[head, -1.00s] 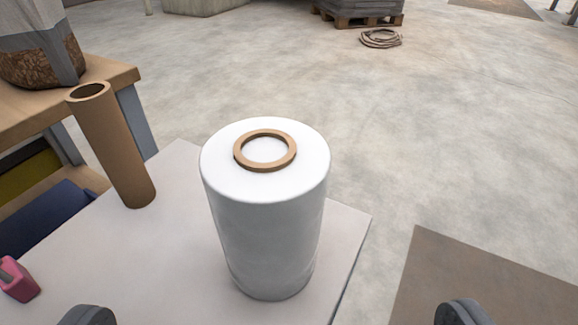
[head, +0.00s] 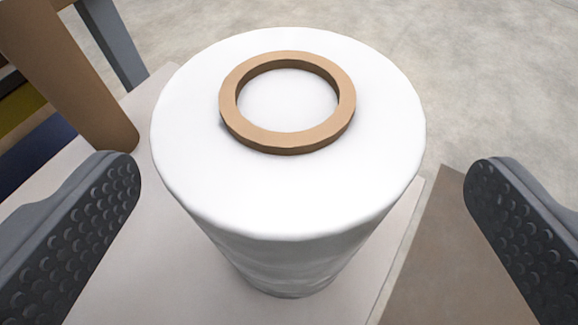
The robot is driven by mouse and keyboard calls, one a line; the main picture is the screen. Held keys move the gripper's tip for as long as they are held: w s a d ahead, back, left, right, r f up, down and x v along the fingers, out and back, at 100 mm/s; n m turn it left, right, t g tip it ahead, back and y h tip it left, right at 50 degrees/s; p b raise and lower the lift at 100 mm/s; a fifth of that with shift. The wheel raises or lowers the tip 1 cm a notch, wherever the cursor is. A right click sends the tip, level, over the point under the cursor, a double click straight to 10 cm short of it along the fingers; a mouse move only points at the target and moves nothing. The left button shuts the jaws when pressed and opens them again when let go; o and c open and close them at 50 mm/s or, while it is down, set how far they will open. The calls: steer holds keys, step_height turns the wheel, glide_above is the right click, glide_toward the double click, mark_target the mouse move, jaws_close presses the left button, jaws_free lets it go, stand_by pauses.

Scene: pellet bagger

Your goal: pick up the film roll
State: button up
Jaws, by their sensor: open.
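The film roll (head: 300,205) is a white cylinder standing upright on a pale tabletop (head: 135,255). A tan ring-shaped core end (head: 287,141) shows on its top face. My gripper (head: 298,175) is open, with one dark studded finger at the left of the roll and one at the right. Both fingers appear apart from the roll, with a wider gap at the right. Nothing is held. The roll's far side is hidden.
A brown cardboard tube (head: 70,80) stands close to the roll at the left, just beyond my left finger. A grey table leg (head: 113,40) is behind it. A brown mat (head: 435,250) lies on the floor at the right. Open concrete floor (head: 480,70) spreads behind.

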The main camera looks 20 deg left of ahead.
steer(key=shift+a+b+x, duration=0.1)
steer(key=shift+b+x, duration=0.2)
steer(key=shift+x, duration=0.95)
steer(key=shift+a+b+x, duration=0.15)
steer(key=shift+b+x, duration=0.1)
steer(key=shift+x, duration=1)
steer(key=c, duration=1.7)
